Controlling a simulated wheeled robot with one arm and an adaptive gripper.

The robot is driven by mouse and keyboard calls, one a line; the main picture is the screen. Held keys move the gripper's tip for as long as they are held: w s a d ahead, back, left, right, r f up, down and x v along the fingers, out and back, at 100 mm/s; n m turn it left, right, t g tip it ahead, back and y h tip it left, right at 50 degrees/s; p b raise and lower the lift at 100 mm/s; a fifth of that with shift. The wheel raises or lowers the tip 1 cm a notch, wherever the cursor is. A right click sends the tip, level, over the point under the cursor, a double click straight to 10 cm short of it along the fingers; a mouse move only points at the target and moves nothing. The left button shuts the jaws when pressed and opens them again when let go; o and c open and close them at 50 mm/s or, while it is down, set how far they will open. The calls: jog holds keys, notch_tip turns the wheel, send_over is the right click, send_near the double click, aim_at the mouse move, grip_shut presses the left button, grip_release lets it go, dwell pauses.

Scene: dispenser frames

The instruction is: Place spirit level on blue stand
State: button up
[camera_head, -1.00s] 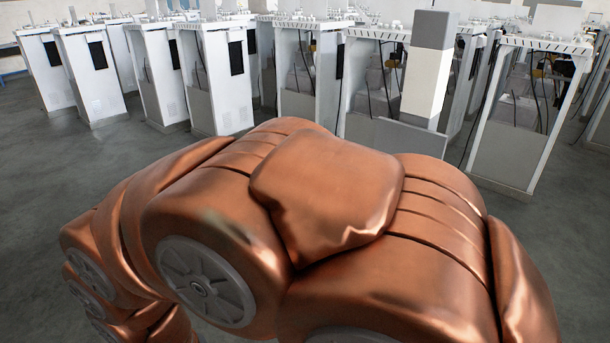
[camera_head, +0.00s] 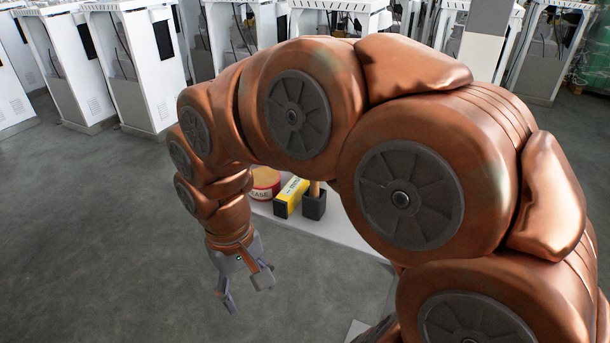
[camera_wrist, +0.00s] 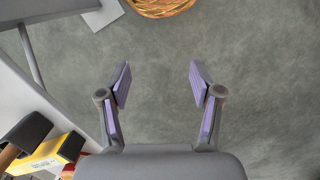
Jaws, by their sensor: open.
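A yellow bar-shaped thing with a dark end (camera_head: 292,196), which looks like the spirit level, lies on a white tabletop (camera_head: 345,240), partly hidden by my arm. It also shows at the lower left of the wrist view (camera_wrist: 48,152). My gripper (camera_head: 247,292) is open and empty, hanging over the grey floor beside the table, to the left of the yellow thing in the head view. In the wrist view the spread fingers (camera_wrist: 160,82) have only floor between them. I see no blue stand in either view.
A mallet with a black head (camera_head: 314,206) lies right of the yellow thing. A red and yellow can (camera_head: 264,184) stands left of it. White cabinets (camera_head: 140,75) stand behind; the floor at left is clear.

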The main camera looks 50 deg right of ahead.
jog(key=w+d+r+m+t+p, duration=0.1)
jog(key=w+d+r+m, duration=0.15)
jog(key=w, duration=0.25)
jog(key=w+d+r+m+p, duration=0.1)
jog(key=w+d+r, duration=0.2)
jog(key=w+d, duration=0.15)
jog(key=m+p, duration=0.4)
jog(key=m, duration=0.5)
send_over(303, 181)
jog(key=w+d, duration=0.2)
jog(key=w, duration=0.1)
jog(key=shift+s+r+t, duration=0.25)
jog(key=shift+r+t, duration=0.05)
jog(key=shift+r, duration=0.05)
jog(key=shift+d+f+m, duration=0.15)
jog(key=shift+f+m, duration=0.05)
jog(key=shift+m, duration=0.05)
jog(key=f, duration=0.2)
jog(key=f+p, duration=0.1)
jog(key=f, duration=0.1)
jog(key=f+p, duration=0.1)
jog(key=f, duration=0.1)
jog(key=shift+s+f, duration=0.25)
jog(key=shift+f, duration=0.55)
grip_shut()
